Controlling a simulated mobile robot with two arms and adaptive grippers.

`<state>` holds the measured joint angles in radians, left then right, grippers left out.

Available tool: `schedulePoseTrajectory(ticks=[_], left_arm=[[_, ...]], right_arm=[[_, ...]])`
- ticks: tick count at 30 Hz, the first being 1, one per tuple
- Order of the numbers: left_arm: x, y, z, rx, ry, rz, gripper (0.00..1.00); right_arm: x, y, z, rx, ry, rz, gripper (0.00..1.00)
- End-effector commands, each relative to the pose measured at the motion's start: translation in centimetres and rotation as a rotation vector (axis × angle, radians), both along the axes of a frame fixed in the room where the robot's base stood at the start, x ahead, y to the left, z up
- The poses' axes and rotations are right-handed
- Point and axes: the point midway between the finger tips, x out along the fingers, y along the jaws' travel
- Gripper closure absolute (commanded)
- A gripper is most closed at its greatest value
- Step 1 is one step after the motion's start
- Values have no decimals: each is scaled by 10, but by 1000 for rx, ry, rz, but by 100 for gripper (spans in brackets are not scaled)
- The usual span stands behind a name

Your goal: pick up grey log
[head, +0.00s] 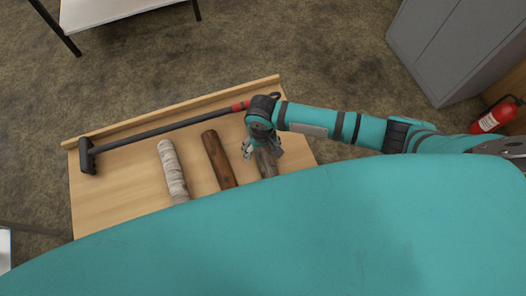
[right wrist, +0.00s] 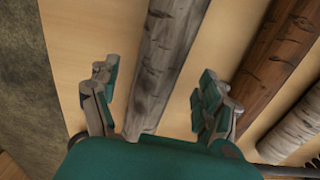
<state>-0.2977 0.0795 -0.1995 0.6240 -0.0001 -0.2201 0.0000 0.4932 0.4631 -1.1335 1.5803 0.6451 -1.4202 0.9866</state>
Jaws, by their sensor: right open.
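The grey log (head: 266,164) lies on the wooden table, mostly hidden by my right gripper and my own teal body in the head view. In the right wrist view the grey log (right wrist: 163,62) runs up the picture between the open fingers. My right gripper (head: 262,152) is above the log, fingers apart on either side of it; in the right wrist view (right wrist: 155,105) nothing is held between them. I cannot tell whether a finger touches the log. My left gripper is not in view.
A brown log (head: 219,158) and a whitish log (head: 172,170) lie left of the grey one on the wooden table (head: 120,190). A black tool with a red section (head: 165,128) lies along the raised back edge. A grey cabinet (head: 455,45) and fire extinguisher (head: 495,116) stand at right.

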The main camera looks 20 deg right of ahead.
Motion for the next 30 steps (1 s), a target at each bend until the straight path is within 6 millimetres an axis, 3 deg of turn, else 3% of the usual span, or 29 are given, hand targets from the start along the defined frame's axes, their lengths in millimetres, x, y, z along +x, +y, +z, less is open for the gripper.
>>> schedulePoseTrajectory(ticks=[6,15,30], left_arm=[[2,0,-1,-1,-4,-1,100],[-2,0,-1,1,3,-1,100],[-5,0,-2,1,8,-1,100]], right_arm=[[-2,-2,-30,-1,0,0,21],[-2,-3,-33,-1,-1,0,22],[-2,-3,-33,-1,-1,0,87]])
